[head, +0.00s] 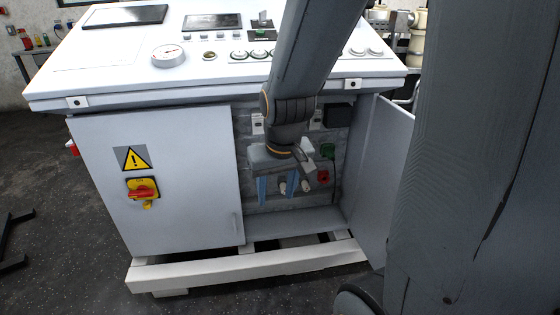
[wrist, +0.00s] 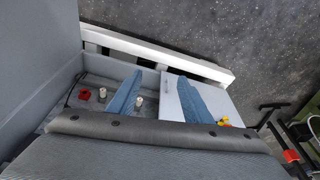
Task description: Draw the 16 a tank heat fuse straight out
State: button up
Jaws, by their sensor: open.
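Two small pale cylindrical fuses (head: 282,187) (head: 305,185) stick out of the panel inside the open cabinet. No rating can be read on either, so I cannot tell which is the 16 A tank heat one. In the wrist view one fuse (wrist: 102,93) is outside my blue fingers, and the other (wrist: 138,103) appears between them, close to the left finger. My gripper (head: 277,188) is open and empty, pointing down in front of the panel. It also shows in the wrist view (wrist: 160,98). Contact with a fuse cannot be made out.
The white cabinet (head: 160,215) has a red and yellow switch (head: 143,190) on its left front. An open door (head: 378,160) bounds the right side. A pale base beam (head: 240,268) runs below.

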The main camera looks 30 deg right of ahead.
jog(key=w+d+f+m+t+h+b, duration=0.1)
jog(key=w+d+f+t+b, duration=0.3)
jog(key=w, duration=0.6)
jog(key=w+d+f+t+h, duration=0.1)
jog(key=w+d+f+t, duration=0.2)
jog(key=w+d+f, duration=0.55)
jog(key=w+d+f+m+t+h+b, duration=0.1)
jog(key=w+d+f+t+h+b, duration=0.1)
jog(key=w+d+f+t+b, duration=0.2)
jog(key=w+d+f+t, duration=0.1)
jog(key=w+f+t, duration=0.1)
jog(key=w+t, duration=0.1)
jog(key=shift+w+d+t+h, duration=0.2)
jog(key=shift+w+t+h, duration=0.15)
jog(key=shift+w, duration=0.35)
jog(key=shift+b+x, duration=1.65)
jog(key=shift+x, duration=2.85)
grip_shut()
jog(key=shift+s, duration=0.1)
